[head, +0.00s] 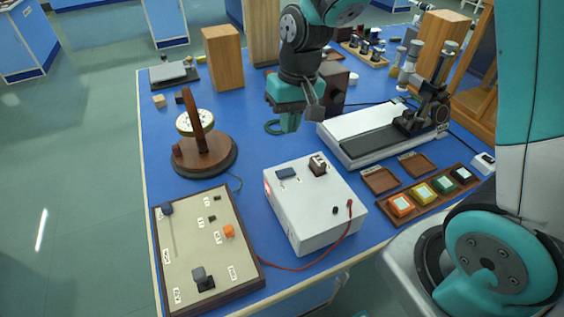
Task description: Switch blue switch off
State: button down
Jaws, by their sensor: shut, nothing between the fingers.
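My gripper (289,124) is teal and points down above the middle of the blue bench, behind the white box (300,222). It is shut and empty, apart from the box and the panel. On top of the white box are a flat dark blue piece (286,173) and a dark raised switch-like part (318,166). A beige control panel (190,245) at the front left carries a dark blue knob (167,209) at its far left corner. I cannot tell for certain which blue part is the blue switch, or its on or off position.
A round wooden stand (204,160) stands behind the panel. A red cable (310,264) runs from the box to the panel. At right are a grey rail device (376,136) and a wooden tray (412,216) with coloured blocks. A wooden block (222,58) stands at the back.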

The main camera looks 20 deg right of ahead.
aim_at(288, 171)
jog(key=f, duration=0.3)
jog(key=a+f, duration=0.1)
jog(key=f, duration=0.3)
jog(key=f+p, duration=0.1)
jog(key=f, duration=0.3)
jog(key=shift+a+f, duration=0.25)
jog(key=shift+a, duration=0.05)
jog(key=shift+s+a+f+h, duration=0.15)
jog(key=shift+a+f+h, duration=0.2)
jog(key=shift+h, duration=0.25)
jog(key=shift+d+f, duration=0.1)
jog(key=shift+d, duration=0.15)
jog(key=shift+d, duration=0.9)
